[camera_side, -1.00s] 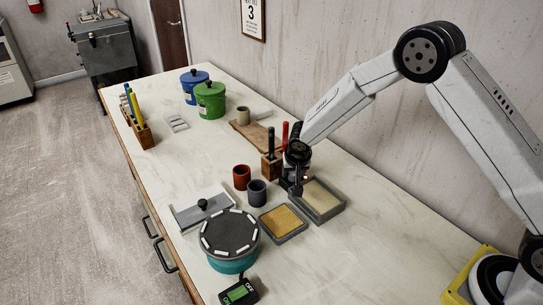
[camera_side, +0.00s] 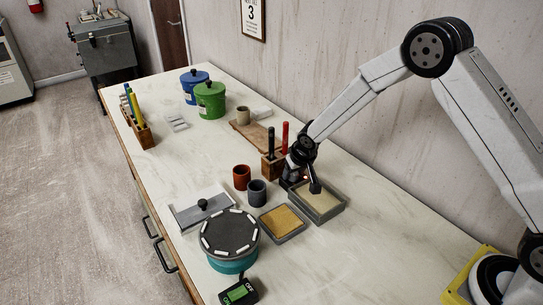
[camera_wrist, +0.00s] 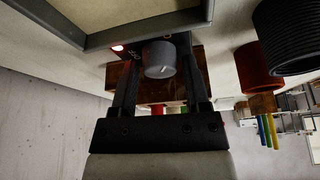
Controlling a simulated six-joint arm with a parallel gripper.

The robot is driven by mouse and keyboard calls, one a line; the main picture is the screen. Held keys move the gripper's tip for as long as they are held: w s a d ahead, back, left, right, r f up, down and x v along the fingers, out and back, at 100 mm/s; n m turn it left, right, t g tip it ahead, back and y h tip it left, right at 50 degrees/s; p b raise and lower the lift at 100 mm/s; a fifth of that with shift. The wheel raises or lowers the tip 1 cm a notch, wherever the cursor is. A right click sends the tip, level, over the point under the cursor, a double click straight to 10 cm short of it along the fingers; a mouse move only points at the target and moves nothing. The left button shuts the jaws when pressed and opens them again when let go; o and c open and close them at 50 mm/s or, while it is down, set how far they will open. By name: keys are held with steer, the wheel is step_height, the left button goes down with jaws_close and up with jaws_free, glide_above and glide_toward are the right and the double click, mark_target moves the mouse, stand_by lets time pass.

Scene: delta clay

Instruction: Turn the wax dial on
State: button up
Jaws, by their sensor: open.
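The wax dial (camera_wrist: 158,58) is a grey round knob on the face of a dark box (camera_wrist: 190,45). My gripper (camera_wrist: 160,68) is open, with one finger on each side of the knob in the wrist view. I cannot tell whether the fingers touch it.
The grey tray (camera_side: 337,213) stands close to the box. A wooden holder (camera_side: 267,168) with black and red handles is just behind. Red (camera_side: 241,177) and dark (camera_side: 257,193) cups stand left. A turntable (camera_side: 230,236) is in front. The right bench is clear.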

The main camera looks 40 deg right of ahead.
steer(key=shift+d+n+y, duration=0.1)
steer(key=shift+n+y, duration=0.8)
steer(key=shift+n, duration=1.6)
steer(key=shift+n+y, duration=0.3)
steer(key=shift+n, duration=0.4)
steer(key=shift+w+n+g+y, duration=0.1)
steer(key=shift+n+g+y, duration=0.5)
steer(key=shift+n, duration=1.4)
steer(key=v, duration=0.8)
steer(key=s+r+m+h, duration=0.1)
steer(key=s+m, duration=0.3)
steer(key=s, duration=0.8)
steer(key=s+r+m+h, duration=0.2)
steer(key=s+m, duration=0.2)
steer(key=s, duration=0.8)
steer(key=shift+a+r+m+g, duration=0.3)
steer(key=shift+r+m, duration=0.05)
steer(key=shift+m, duration=0.05)
